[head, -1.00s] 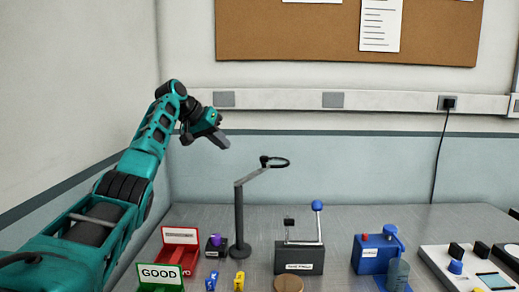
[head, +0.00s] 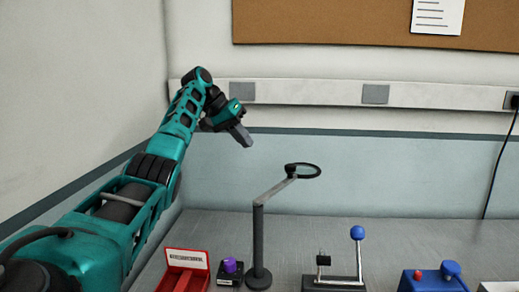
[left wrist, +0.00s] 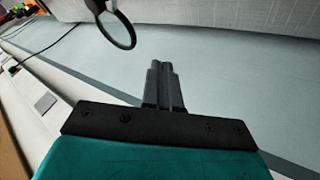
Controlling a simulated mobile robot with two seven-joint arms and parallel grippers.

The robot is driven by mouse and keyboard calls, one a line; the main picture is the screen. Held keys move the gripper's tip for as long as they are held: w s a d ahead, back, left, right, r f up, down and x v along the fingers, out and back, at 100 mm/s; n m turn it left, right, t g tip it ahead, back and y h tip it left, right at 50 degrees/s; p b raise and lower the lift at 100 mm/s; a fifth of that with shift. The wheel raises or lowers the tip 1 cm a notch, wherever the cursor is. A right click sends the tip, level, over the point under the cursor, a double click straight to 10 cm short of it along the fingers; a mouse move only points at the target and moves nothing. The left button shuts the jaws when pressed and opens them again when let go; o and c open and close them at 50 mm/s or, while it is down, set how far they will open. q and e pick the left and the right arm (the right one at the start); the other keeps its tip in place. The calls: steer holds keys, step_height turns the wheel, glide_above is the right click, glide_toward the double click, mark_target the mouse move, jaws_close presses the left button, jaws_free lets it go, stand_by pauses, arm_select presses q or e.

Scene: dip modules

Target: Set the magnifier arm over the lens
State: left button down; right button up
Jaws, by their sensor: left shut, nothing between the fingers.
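The magnifier arm is a dark post (head: 259,240) standing on the table with a grey link (head: 274,190) that slants up to the right. Its black ring (head: 303,171) is at the link's end, and the ring also shows at the top of the left wrist view (left wrist: 117,28). My left gripper (head: 246,140) is shut and empty, above and to the left of the ring and apart from it. Its closed fingers (left wrist: 161,70) show in the left wrist view. I cannot pick out a separate lens under the ring. My right gripper is not in view.
A red bin (head: 187,262) and a small box with a purple knob (head: 230,267) stand left of the post. A lever device with a blue ball (head: 357,233) and a blue box (head: 432,280) stand to the right. The table behind them is bare.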

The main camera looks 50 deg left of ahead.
arm_select(q)
steer(key=w+d+f, duration=0.6)
steer(key=f, duration=0.1)
steer(key=shift+w+f, duration=0.15)
steer(key=shift+w, duration=0.15)
stand_by(0.3)
